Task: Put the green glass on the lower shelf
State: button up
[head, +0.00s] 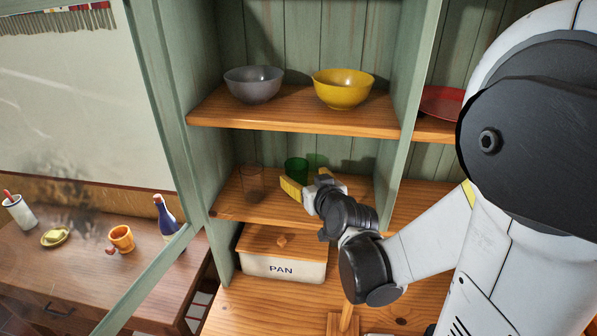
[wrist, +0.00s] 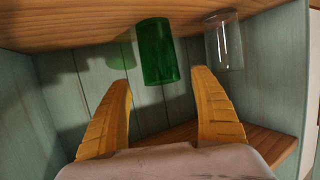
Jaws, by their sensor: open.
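The green glass (head: 296,170) stands upright on the lower shelf (head: 230,207), towards the back. My gripper (head: 307,180) is at the front of this shelf with its yellow fingers open, close to the glass and partly covering it in the head view. The wrist view is upside down. There the green glass (wrist: 156,55) sits between and just beyond the two open fingertips (wrist: 162,76), with nothing held. Its base meets the shelf board (wrist: 70,30).
A clear glass (head: 252,182) stands left of the green one, also in the wrist view (wrist: 223,42). A grey bowl (head: 253,85) and a yellow bowl (head: 343,89) sit on the shelf above. A PAN box (head: 282,266) is below. Green cabinet walls close in the sides.

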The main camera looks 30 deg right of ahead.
jog(key=s+a+g+y, duration=0.1)
jog(key=s+a+g, duration=0.2)
jog(key=s, duration=0.7)
jog(key=s+a+n+g, duration=0.1)
jog(key=s+a+g, duration=0.3)
jog(key=s+a, duration=0.4)
jog(key=s, duration=0.3)
jog(key=shift+r+y, duration=0.2)
jog(key=shift+y, duration=0.2)
jog(key=shift+w, duration=0.1)
